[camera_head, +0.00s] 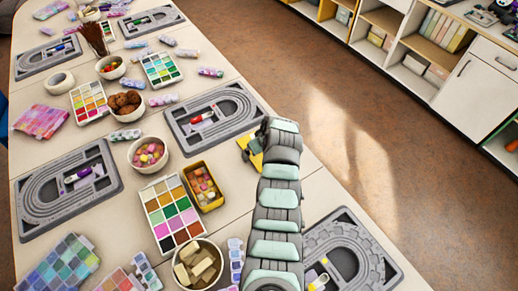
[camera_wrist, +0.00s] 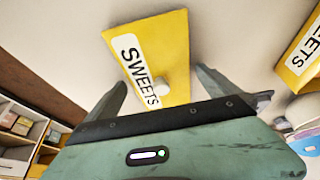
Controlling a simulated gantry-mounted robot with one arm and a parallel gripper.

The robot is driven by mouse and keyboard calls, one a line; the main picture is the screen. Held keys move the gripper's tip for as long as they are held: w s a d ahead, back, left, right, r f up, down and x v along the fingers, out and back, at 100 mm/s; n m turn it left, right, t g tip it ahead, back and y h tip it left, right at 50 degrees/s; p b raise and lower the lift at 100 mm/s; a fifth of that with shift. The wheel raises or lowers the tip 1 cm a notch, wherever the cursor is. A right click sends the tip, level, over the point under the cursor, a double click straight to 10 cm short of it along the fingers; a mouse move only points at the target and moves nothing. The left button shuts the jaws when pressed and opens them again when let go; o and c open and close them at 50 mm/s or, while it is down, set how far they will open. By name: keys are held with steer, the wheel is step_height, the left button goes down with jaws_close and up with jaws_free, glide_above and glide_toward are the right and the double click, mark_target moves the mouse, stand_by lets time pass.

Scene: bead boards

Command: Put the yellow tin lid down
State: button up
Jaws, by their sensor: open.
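The yellow tin lid (camera_wrist: 165,40) has a white "SWEETS" label and a pale round knob, seen in the wrist view. In the head view the yellow lid (camera_head: 256,160) shows partly, beside the end of my arm and by the table's right edge. My gripper (camera_wrist: 162,78) is open, its two fingers apart on either side of the knob. I cannot tell whether they touch it or whether the lid lies flat on the table. The open yellow tin (camera_head: 189,184) holds colourful sweets, left of my arm; its labelled side (camera_wrist: 303,52) shows at the right of the wrist view.
A grey bead board (camera_head: 180,135) lies just left of the lid. Another grey board (camera_head: 385,268) is right of my arm. A paint palette (camera_head: 158,223) and bowls (camera_head: 133,155) crowd the table left of the tin. The floor (camera_head: 330,120) lies beyond the right edge.

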steer(key=shift+r, duration=0.4)
steer(key=p+v, duration=0.1)
steer(key=v, duration=1)
steer(key=shift+s+r, duration=0.15)
steer(key=shift+r, duration=0.1)
steer(key=shift+d, duration=0.1)
